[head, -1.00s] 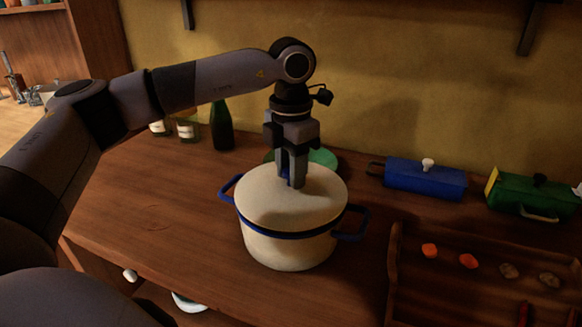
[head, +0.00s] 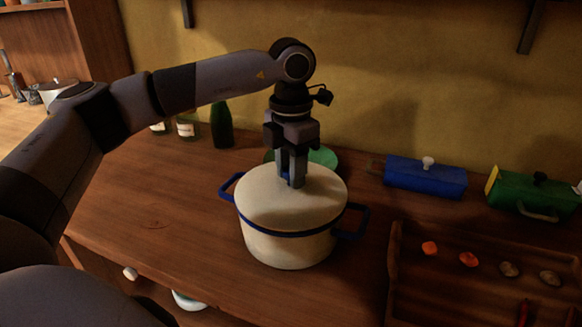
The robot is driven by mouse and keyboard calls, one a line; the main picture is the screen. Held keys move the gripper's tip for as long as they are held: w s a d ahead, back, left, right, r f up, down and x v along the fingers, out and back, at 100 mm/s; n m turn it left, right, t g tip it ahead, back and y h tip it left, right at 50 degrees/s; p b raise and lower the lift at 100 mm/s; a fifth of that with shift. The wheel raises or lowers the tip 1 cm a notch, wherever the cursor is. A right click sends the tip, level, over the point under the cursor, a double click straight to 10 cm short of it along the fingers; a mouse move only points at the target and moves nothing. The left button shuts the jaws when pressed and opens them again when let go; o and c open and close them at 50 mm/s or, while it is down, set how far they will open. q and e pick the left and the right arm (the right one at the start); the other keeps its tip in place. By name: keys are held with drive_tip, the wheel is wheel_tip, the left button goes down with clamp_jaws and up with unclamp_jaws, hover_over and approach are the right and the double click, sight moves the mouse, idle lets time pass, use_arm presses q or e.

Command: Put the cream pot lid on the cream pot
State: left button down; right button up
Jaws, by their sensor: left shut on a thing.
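The cream pot (head: 288,251) stands on the wooden counter, with a blue rim and a blue handle on each side. The cream pot lid (head: 302,206) lies level over the pot's mouth, and its edge looks lined up with the blue rim. My left gripper (head: 292,182) points straight down at the lid's top and is shut on the lid's blue knob, which is mostly hidden between the fingers. My right gripper does not show.
A green plate (head: 324,158) lies behind the pot. A blue box (head: 425,178) and a green box (head: 534,195) stand at the right, behind a wooden tray (head: 396,262) with several small foods. The counter left of the pot is clear.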

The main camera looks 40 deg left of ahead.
use_arm(q)
drive_tip(key=shift+f, duration=0.35)
idle(1.1)
drive_tip(key=shift+c, duration=1)
unclamp_jaws()
drive_tip(key=shift+r, duration=0.15)
drive_tip(key=shift+r+p, duration=2.55)
drive_tip(key=shift+r, duration=0.85)
drive_tip(key=shift+s+f, duration=0.1)
